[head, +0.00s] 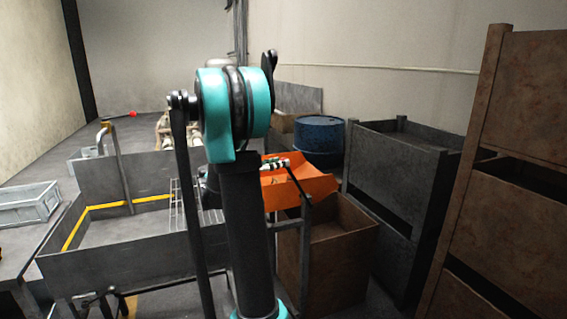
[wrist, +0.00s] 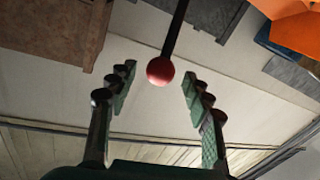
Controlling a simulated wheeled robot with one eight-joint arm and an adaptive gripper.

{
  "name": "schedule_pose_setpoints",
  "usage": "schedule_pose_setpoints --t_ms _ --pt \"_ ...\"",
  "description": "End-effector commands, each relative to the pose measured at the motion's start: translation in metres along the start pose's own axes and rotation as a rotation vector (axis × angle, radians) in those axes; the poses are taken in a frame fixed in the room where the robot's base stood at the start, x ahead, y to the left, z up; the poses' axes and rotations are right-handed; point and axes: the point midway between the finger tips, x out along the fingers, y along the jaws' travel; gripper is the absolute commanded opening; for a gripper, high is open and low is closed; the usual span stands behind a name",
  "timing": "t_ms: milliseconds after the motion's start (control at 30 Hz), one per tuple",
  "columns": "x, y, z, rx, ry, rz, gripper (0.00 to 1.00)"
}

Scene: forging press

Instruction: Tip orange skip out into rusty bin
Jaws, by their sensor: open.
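The orange skip (head: 312,190) is right of centre in the head view, partly hidden behind my arm. It is above the back of the open rusty bin (head: 345,262); I cannot tell what is inside it. A corner of the skip also shows at the upper right of the wrist view (wrist: 297,28). My gripper (wrist: 158,76) is open. A red ball knob (wrist: 160,71) on a dark rod shows between its fingers, with gaps visible on both sides. In the head view my gripper is small beside the skip, largely covered by my arm.
A blue drum (head: 319,136) stands behind the skip. Dark grey stacked bins (head: 385,190) and tall rusty stacked bins (head: 515,215) crowd the right side.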

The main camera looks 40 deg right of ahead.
Motion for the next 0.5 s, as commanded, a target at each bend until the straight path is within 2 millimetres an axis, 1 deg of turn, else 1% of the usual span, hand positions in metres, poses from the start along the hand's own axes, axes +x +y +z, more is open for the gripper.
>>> schedule_pose_setpoints --t_ms 33,100,200,300,500 --pt "0.008 0.000 0.000 0.000 -0.001 0.002 0.51" --pt "0.016 0.000 0.000 0.000 -0.001 0.002 0.51" --pt "0.023 0.000 0.000 0.000 0.000 0.001 0.51" --pt "0.027 0.000 0.000 0.000 0.000 0.001 0.51" --pt "0.027 0.000 0.000 0.000 0.000 0.000 0.51"
